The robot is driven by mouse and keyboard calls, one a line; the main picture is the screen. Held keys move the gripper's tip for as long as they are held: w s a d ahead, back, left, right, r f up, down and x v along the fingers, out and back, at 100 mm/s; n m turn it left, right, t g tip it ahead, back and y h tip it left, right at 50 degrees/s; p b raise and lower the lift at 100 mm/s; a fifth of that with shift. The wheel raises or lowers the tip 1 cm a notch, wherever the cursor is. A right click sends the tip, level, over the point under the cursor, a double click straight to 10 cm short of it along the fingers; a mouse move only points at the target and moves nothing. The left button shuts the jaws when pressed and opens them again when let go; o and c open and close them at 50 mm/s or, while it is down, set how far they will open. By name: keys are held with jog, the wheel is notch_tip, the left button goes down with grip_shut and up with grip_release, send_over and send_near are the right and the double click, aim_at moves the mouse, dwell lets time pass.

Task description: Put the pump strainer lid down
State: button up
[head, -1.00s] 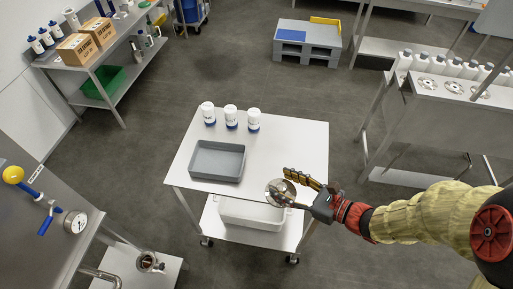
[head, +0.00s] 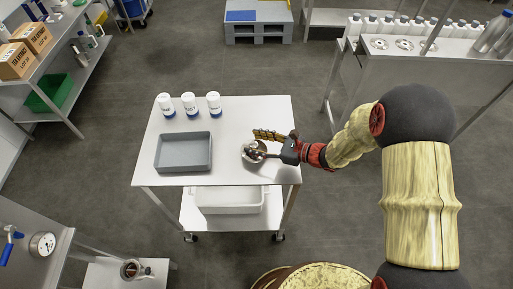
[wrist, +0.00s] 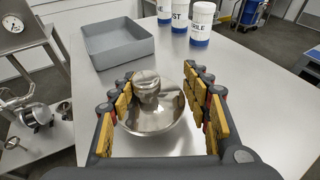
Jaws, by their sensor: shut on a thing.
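The pump strainer lid (head: 250,157) is a shiny round metal disc with a knob, over the right part of the steel cart top (head: 245,115). In the wrist view the lid (wrist: 160,122) lies between the fingers, its knob near the fingertips. My gripper (head: 262,147) is shut on the lid; it also shows in the wrist view (wrist: 158,84). Whether the lid touches the cart top is hard to tell. The pump (head: 131,269) stands low at the lower left, and shows at the left of the wrist view (wrist: 36,115).
A grey tray (head: 183,168) sits on the cart, left of the lid. Several white bottles (head: 190,105) stand behind it. A white bin (head: 228,203) is on the lower shelf. The cart top's front right and back right are clear.

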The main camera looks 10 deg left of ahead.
aim_at(264, 149)
jog(key=shift+w+f+b, duration=0.1)
jog(key=shift+f+b, duration=0.25)
jog(key=shift+f, duration=1.2)
jog(key=shift+f, duration=0.2)
jog(key=o, duration=1.3)
jog(key=shift+o, duration=0.2)
jog(key=shift+r, duration=0.1)
jog(key=shift+d+r, duration=0.15)
jog(key=p+v, duration=0.1)
jog(key=v, duration=1)
jog(key=shift+d, duration=0.35)
